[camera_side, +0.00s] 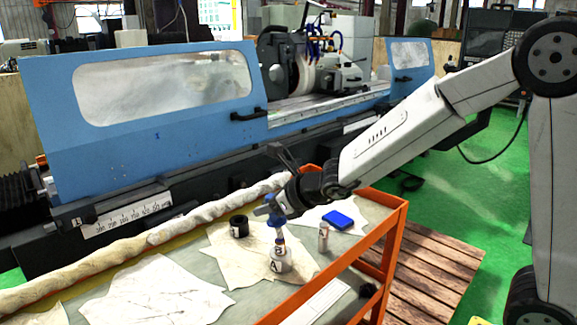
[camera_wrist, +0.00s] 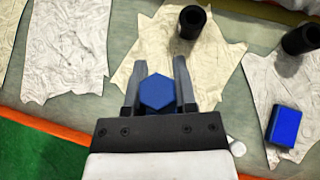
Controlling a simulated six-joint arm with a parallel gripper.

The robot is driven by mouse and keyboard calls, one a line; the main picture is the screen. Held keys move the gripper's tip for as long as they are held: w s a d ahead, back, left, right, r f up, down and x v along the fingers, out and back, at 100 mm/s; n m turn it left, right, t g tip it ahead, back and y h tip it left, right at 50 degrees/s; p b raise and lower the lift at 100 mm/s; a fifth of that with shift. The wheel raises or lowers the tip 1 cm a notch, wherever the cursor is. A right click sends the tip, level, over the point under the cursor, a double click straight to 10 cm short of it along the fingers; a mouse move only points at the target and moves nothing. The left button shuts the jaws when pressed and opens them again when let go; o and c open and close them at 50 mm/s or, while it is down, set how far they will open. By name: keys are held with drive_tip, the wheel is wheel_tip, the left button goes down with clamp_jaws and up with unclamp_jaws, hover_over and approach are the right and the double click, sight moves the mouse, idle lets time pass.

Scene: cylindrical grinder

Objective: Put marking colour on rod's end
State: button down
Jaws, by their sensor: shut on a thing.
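My gripper (camera_side: 268,210) is above the front of the table, its fingers on both sides of a blue hexagonal cap (camera_wrist: 157,92). The cap also shows in the side view (camera_side: 276,220). Directly below it is a white bottle (camera_side: 279,264) marked "A", on the middle cloth. I cannot tell whether the cap is joined to the bottle. A small pale silvery cylinder (camera_side: 323,237) stands upright to the right; I cannot tell if it is the rod. The wrist view looks down on the cap, which hides the bottle.
A black cylinder (camera_side: 239,226) stands behind the bottle; a second one (camera_wrist: 303,38) shows in the wrist view. A blue block (camera_side: 338,220) lies on the right cloth. The table has an orange rim (camera_side: 383,247). The blue-doored grinder (camera_side: 160,100) stands behind. The left cloth (camera_side: 155,292) is clear.

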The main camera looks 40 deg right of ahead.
drive_tip(key=shift+s+a+f, duration=0.2)
drive_tip(key=shift+s+a, duration=0.05)
drive_tip(key=shift+a, duration=0.1)
drive_tip(key=shift+w+d, duration=0.25)
drive_tip(key=shift+d, duration=0.35)
idle(0.3)
drive_tip(key=shift+s+a, duration=0.15)
drive_tip(key=shift+a, duration=0.15)
drive_tip(key=shift+r, duration=0.2)
idle(0.4)
drive_tip(key=shift+r, duration=3.05)
drive_tip(key=shift+f, duration=0.2)
drive_tip(key=shift+f, duration=2.35)
drive_tip(key=shift+f, duration=0.5)
drive_tip(key=shift+a, duration=0.3)
